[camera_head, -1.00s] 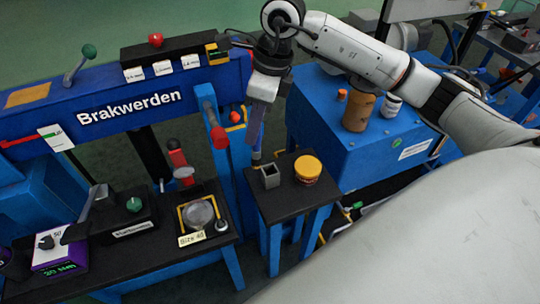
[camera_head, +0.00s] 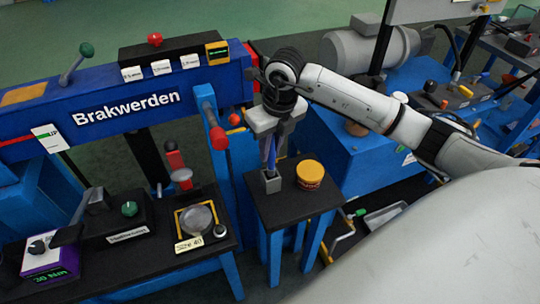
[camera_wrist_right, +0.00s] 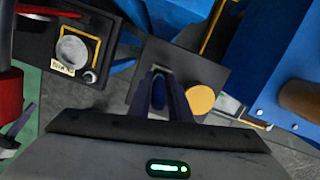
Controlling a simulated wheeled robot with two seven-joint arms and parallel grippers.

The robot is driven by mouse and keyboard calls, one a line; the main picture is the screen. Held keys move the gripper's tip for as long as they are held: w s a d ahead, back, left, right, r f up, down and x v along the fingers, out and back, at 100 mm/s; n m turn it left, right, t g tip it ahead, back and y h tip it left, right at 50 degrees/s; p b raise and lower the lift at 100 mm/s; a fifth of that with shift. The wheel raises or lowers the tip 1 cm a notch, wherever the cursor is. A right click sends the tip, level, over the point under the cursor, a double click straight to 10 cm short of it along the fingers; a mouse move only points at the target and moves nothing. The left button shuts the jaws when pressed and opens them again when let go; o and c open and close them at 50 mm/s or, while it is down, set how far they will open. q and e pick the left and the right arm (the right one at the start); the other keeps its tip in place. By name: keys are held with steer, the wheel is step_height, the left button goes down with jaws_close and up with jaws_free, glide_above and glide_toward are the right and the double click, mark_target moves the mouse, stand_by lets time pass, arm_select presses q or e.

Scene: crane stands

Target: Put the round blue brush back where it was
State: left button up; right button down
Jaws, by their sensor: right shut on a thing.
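The round blue brush (camera_wrist_right: 158,92) shows as a dark blue rod between the two fingers of my right gripper (camera_wrist_right: 167,88) in the right wrist view. In the head view my right gripper (camera_head: 271,150) points down over a small grey square holder (camera_head: 271,181) and is shut on the brush. The brush's lower end is at the holder's opening; I cannot tell how deep it sits. The holder stands on a small black-topped blue table (camera_head: 300,212). My left gripper is not in view.
A yellow-lidded round tub (camera_head: 310,173) stands just right of the holder. A red-handled lever on a blue post (camera_head: 216,135) is close on the left. The Brakwerden machine (camera_head: 125,108) fills the left; a blue cabinet (camera_head: 345,165) stands right.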

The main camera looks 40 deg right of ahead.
step_height(320, 180, down, 3)
steer(key=shift+r, duration=0.2)
steer(key=c, duration=1.6)
jaws_free()
steer(key=shift+c, duration=0.2)
